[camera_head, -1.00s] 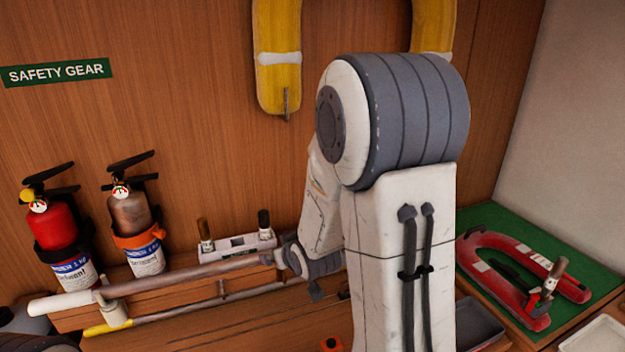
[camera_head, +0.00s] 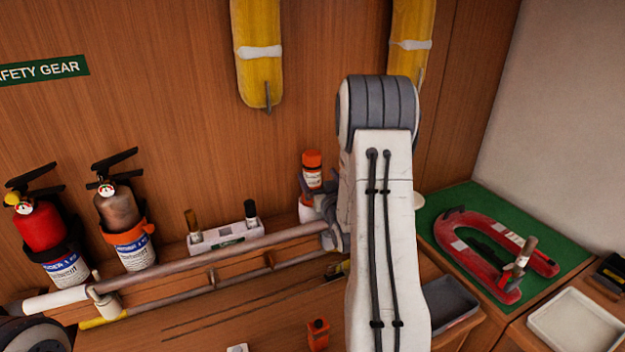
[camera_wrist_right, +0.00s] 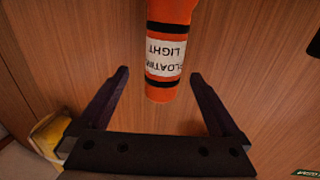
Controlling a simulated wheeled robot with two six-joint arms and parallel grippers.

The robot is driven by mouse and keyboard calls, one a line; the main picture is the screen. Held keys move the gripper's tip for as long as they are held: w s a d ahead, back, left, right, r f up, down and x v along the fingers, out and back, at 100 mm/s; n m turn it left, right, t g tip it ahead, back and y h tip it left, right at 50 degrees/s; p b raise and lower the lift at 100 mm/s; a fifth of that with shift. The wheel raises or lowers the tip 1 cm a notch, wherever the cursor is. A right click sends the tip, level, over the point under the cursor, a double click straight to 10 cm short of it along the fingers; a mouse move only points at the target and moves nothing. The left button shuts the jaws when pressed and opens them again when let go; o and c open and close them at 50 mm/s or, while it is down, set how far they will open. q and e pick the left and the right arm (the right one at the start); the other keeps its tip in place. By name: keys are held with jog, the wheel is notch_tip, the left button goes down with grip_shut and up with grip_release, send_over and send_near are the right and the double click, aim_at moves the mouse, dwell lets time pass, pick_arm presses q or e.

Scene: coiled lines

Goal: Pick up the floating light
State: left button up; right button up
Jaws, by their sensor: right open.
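The floating light shows in the head view as an orange and white cylinder (camera_head: 312,172), upright against the wooden wall, its lower part partly hidden by dark gripper parts. In the right wrist view the light (camera_wrist_right: 166,50) is orange with black bands and a white label reading FLOATING LIGHT upside down. My right gripper (camera_wrist_right: 160,74) is open. Its two dark fingers stand apart on either side of the light's near end, with visible gaps and no contact that I can see. My left gripper is not in view.
A long pole (camera_head: 190,275) runs across the shelf on the left. Two fire extinguishers (camera_head: 45,232) (camera_head: 124,220) stand behind it. A white rack (camera_head: 224,236) sits beside them. A red horseshoe-shaped item (camera_head: 465,232) lies on a green mat (camera_head: 585,222), near a grey tray (camera_head: 450,305).

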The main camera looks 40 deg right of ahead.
aim_at(315, 174)
jog(key=p+x, duration=0.3)
jog(key=x, duration=0.1)
jog(key=shift+w+a, duration=0.15)
jog(key=shift+w, duration=0.1)
jog(key=shift+w+f, duration=0.2)
jog(key=shift+w, duration=0.15)
grip_shut()
jog(key=shift+r, duration=0.1)
